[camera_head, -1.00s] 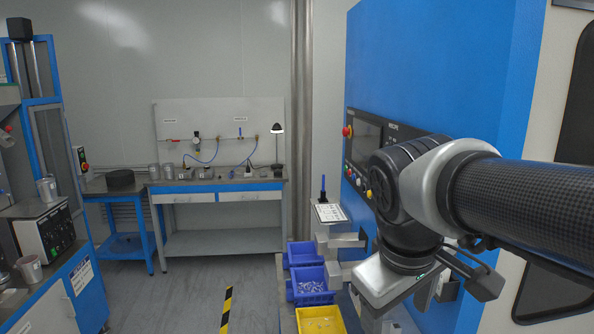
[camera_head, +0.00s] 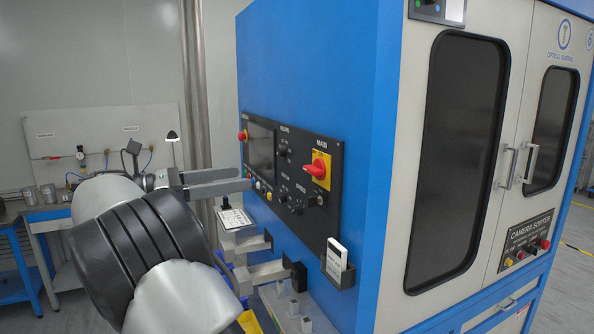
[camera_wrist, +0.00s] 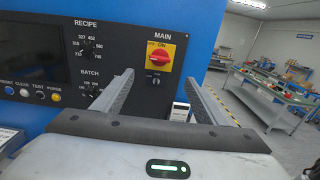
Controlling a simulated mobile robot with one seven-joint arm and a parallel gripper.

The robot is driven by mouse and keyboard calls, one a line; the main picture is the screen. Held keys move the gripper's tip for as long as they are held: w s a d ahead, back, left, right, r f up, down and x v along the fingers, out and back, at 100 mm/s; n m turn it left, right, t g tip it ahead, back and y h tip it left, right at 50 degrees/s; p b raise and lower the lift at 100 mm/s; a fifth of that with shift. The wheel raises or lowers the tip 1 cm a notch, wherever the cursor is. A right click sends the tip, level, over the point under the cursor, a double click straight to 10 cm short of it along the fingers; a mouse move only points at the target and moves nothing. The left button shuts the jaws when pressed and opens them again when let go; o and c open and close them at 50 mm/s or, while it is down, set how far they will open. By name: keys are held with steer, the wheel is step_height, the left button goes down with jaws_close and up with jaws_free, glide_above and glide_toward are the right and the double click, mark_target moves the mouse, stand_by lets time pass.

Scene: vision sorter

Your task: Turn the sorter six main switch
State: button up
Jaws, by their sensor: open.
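The main switch (camera_head: 318,168) is a red rotary handle on a yellow plate under the word MAIN, at the right of the black control panel on the blue machine side. It also shows in the wrist view (camera_wrist: 161,52), with an ON mark on its plate. I cannot tell its exact setting. My gripper (camera_head: 248,180) is open and empty, left of the switch in the head view, fingers pointing right toward the panel. In the wrist view my gripper (camera_wrist: 159,80) has its fingers apart, and the switch appears between and just above the fingertips, not touched.
The panel also holds a screen (camera_head: 261,146), a red stop button (camera_head: 243,135), recipe and batch knobs and small coloured buttons. A white card holder (camera_head: 337,262) juts out below the switch. Metal brackets (camera_head: 267,273) stick out lower left. Cabinet doors (camera_head: 460,150) are at right.

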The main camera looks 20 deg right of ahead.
mark_target(308, 169)
steer(key=d, duration=1.6)
steer(key=shift+w+d, duration=0.25)
steer(key=shift+d, duration=0.15)
steer(key=shift+c, duration=0.2)
steer(key=c, duration=1)
